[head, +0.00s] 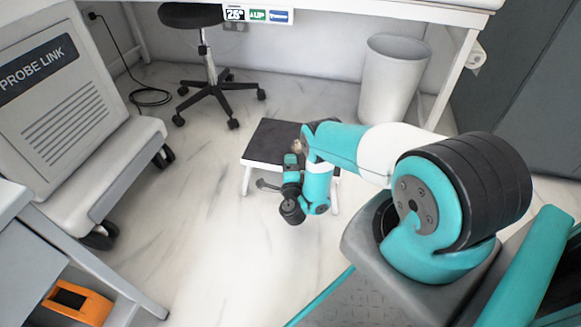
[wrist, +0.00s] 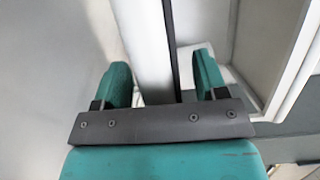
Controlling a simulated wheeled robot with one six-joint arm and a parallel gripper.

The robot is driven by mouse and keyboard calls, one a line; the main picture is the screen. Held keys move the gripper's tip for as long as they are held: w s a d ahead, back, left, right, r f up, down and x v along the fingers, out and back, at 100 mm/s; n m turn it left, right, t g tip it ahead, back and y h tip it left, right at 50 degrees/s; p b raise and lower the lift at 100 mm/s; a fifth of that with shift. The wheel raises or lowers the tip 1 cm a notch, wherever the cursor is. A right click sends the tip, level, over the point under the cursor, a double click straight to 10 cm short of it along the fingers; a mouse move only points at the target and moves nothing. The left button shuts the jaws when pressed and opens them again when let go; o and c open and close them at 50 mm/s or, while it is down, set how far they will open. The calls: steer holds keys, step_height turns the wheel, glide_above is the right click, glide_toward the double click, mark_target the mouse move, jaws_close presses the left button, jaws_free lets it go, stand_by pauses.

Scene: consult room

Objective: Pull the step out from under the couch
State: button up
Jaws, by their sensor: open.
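The step (head: 270,138) is a low stool with a dark top, a white rim and white legs. In the head view it stands on the floor at the couch's near side, and my arm covers its right part. The couch (head: 400,12) shows as a white edge and legs along the top. My gripper (head: 291,160) is at the step's near edge, its fingertips hard to make out there. In the wrist view my gripper (wrist: 163,75) is open, its teal fingers on either side of a white bar with a dark strip, apparently the step's rim (wrist: 150,50). Gaps show beside both fingers.
A white bin (head: 393,80) stands right of the step, near a couch leg. A black wheeled stool (head: 207,85) stands behind left. The wheeled PROBE LINK machine (head: 65,110) fills the left side, with a grey cart at lower left. The floor (head: 215,235) before the step is clear.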

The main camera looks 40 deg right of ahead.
steer(key=p+v, duration=0.6)
steer(key=v, duration=0.1)
steer(key=shift+s, duration=0.15)
steer(key=shift+a, duration=0.1)
stand_by(0.3)
